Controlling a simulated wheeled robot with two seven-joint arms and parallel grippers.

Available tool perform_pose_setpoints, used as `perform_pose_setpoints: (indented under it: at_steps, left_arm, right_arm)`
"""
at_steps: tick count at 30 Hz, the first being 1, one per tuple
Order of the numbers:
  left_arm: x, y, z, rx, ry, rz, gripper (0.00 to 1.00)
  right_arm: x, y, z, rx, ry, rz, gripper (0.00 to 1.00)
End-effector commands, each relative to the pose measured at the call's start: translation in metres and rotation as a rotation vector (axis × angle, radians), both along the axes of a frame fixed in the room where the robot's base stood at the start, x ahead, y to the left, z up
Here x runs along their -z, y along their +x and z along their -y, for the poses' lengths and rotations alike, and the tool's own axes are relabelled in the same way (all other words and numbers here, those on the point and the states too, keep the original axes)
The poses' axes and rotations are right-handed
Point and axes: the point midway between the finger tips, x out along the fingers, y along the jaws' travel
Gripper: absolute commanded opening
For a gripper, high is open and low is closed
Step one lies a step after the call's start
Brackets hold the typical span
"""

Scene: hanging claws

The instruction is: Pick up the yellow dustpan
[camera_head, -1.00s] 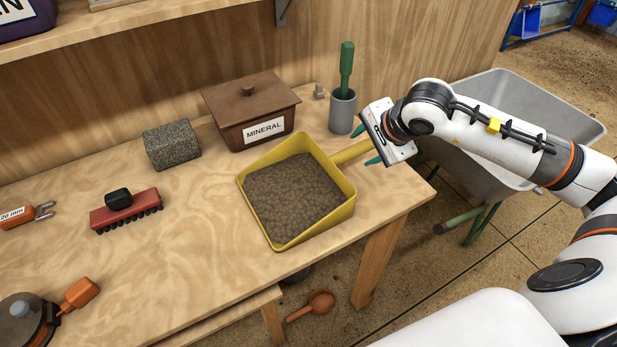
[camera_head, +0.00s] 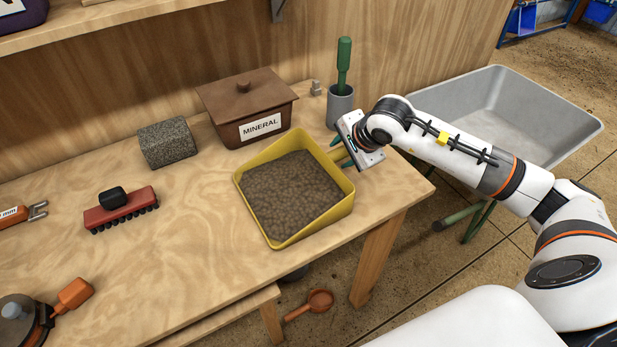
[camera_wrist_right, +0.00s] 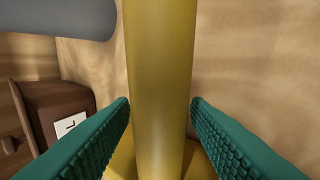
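The yellow dustpan (camera_head: 340,207) lies on the wooden table near its front right corner, filled with brown granular material. Its handle points right toward my right gripper (camera_head: 343,158). In the right wrist view, the handle (camera_wrist_right: 160,70) runs between the two green fingers of my right gripper (camera_wrist_right: 160,125). A finger stands on each side of the handle, with small gaps showing, so the gripper is open around it. In the head view my wrist hides most of the handle. My left gripper is not in view.
A grey cup (camera_head: 340,105) with a green-handled tool stands just behind the handle. A brown MINERAL box (camera_head: 225,128) sits behind the pan. A grey stone block (camera_head: 167,143) and red brush (camera_head: 120,212) are to the left. A grey wheelbarrow (camera_head: 575,120) stands right of the table.

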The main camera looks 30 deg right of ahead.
Motion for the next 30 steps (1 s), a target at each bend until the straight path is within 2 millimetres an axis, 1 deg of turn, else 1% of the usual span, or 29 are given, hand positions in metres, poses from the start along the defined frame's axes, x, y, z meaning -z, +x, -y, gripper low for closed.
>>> perform_pose_setpoints:
  at_steps: [1,6,7,8,20,26,30]
  left_arm:
    - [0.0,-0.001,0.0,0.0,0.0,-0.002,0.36]
    - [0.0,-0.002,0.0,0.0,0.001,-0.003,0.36]
    - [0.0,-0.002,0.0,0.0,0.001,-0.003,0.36]
    - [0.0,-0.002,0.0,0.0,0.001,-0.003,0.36]
    - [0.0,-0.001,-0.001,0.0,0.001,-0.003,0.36]
    - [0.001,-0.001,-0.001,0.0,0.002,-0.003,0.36]
    - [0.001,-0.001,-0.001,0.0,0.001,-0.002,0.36]
  right_arm:
    - [0.0,0.0,0.0,0.0,0.0,0.0,0.35]
    - [0.0,0.0,0.0,0.0,0.0,0.0,0.07]
    - [0.0,0.0,0.0,0.0,0.0,0.0,0.02]
    - [0.0,0.0,0.0,0.0,0.0,0.0,0.0]
    - [-0.004,0.0,0.0,0.001,0.001,0.002,0.0]
    - [-0.016,0.001,0.0,0.001,0.001,0.004,0.0]
    - [-0.03,0.001,0.0,0.001,0.0,0.005,0.0]
